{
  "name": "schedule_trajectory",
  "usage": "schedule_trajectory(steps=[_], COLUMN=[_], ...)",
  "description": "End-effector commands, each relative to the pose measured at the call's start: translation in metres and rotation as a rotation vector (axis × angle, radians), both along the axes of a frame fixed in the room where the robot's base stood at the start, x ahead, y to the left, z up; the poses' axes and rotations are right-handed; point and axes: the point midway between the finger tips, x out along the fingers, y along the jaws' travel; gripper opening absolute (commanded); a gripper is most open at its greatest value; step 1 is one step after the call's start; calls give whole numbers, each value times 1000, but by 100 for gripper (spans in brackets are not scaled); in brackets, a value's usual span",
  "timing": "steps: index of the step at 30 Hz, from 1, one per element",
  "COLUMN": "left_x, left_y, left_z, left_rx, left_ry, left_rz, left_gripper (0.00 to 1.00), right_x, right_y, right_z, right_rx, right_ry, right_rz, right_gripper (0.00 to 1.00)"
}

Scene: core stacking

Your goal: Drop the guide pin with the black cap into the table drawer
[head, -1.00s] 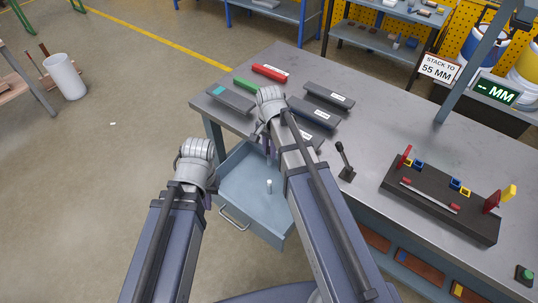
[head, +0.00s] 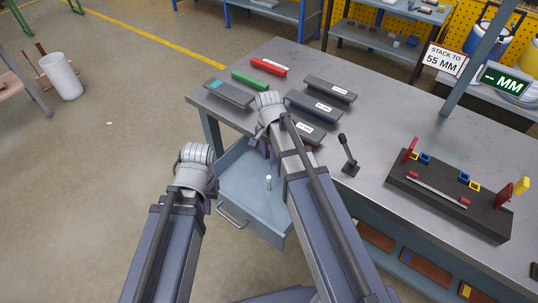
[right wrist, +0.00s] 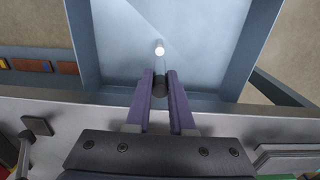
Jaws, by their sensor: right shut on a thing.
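My right gripper (right wrist: 160,88) is shut on the guide pin with the black cap (right wrist: 160,89). The dark round cap shows between the two purple fingertips in the right wrist view; the fingers hide much of the pin. In the head view, my right gripper (head: 268,152) is over the back part of the open table drawer (head: 240,192), with its tips mostly hidden by my arm.
On the table, a red bar (head: 268,67), a green bar (head: 249,81) and several grey labelled bars lie behind my right wrist. A small black lever stand (head: 348,157) is to the right. A dark rack (head: 450,195) with coloured parts stands further right.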

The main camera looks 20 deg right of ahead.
Motion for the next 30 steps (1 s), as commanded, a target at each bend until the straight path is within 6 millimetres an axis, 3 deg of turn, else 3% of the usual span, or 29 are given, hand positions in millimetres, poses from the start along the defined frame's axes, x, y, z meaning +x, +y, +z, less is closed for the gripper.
schedule_trajectory(steps=[2,3,12,23,30], left_x=[0,0,0,0,0], left_y=[0,0,0,0,0], left_z=[1,1,1,4,24], left_rx=[0,0,0,0,0], left_ry=[0,0,0,0,0], left_rz=[0,0,0,0,0], left_gripper=[0,0,0,0,0], right_x=[0,0,0,0,0], right_y=[0,0,0,0,0], right_z=[1,1,1,4,24], right_rx=[0,0,0,0,0], right_ry=[0,0,0,0,0], right_rz=[0,0,0,0,0], right_gripper=[0,23,56,56,56])
